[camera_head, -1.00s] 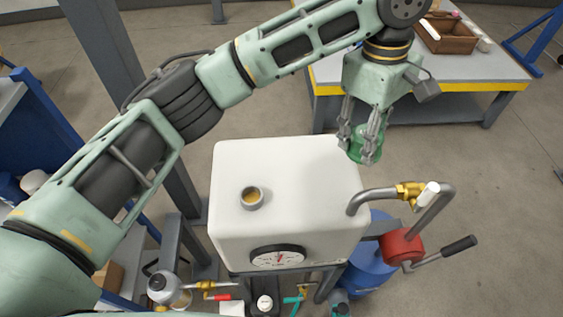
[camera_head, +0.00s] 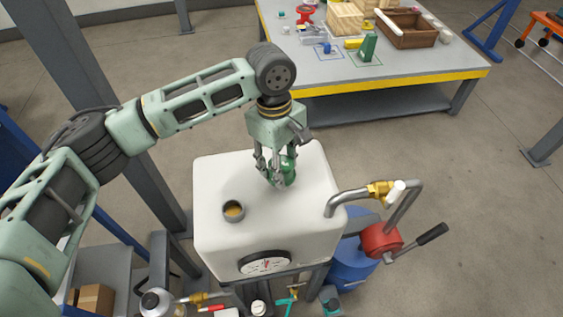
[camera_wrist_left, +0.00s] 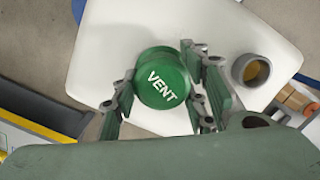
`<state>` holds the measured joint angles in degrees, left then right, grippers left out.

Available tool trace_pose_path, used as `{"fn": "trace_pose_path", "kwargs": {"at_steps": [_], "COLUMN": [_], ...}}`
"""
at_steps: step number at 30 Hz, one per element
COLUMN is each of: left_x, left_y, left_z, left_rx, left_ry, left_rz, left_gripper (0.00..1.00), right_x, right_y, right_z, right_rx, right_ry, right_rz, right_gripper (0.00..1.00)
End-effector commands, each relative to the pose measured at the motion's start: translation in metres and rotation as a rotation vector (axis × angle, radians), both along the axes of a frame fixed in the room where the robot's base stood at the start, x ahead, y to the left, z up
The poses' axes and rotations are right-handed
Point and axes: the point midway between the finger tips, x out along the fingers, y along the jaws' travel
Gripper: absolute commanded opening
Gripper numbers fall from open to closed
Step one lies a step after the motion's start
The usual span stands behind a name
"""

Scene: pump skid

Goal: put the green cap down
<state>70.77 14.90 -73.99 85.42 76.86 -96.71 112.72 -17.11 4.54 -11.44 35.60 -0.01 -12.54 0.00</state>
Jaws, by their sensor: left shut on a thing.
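The green cap (camera_head: 288,170) is held in my left gripper (camera_head: 275,181), over the right part of the white tank's top (camera_head: 215,180). In the left wrist view the cap (camera_wrist_left: 162,78) shows its round face marked VENT. The fingers of my left gripper (camera_wrist_left: 167,100) are on either side of it. I cannot tell whether the cap touches the tank top. The open round neck (camera_head: 233,210) of the tank, yellowish inside, is to the left and nearer; it also shows in the left wrist view (camera_wrist_left: 251,70). My right gripper is not in view.
A bent pipe with a brass fitting (camera_head: 380,191) rises at the tank's right side, beside a red pump body (camera_head: 381,240) with a lever. A workbench (camera_head: 420,75) with several items stands behind. The tank top around the cap is clear.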

Motion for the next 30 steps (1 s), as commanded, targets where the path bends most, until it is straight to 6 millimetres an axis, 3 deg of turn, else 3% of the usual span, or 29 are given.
{"fn": "trace_pose_path", "kwargs": {"at_steps": [14,15,21,30], "left_x": [0.0002,0.0005,0.0005,0.0006], "left_y": [-0.0002,-0.0002,-0.0002,-0.0002], "left_z": [-0.0117,-0.0121,-0.0120,-0.0111], "left_rx": [-0.001,-0.001,-0.001,-0.001], "left_ry": [-0.001,-0.002,-0.002,-0.002], "left_rz": [0.001,0.001,0.001,0.000], "left_gripper": [0.09,0.44,0.59,0.59], "right_x": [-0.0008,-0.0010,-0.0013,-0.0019], "right_y": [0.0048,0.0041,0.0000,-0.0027], "right_z": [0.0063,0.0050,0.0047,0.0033], "right_rx": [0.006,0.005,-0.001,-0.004], "right_ry": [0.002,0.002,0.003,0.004], "right_rz": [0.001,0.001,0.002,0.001], "right_gripper": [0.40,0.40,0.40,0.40]}}
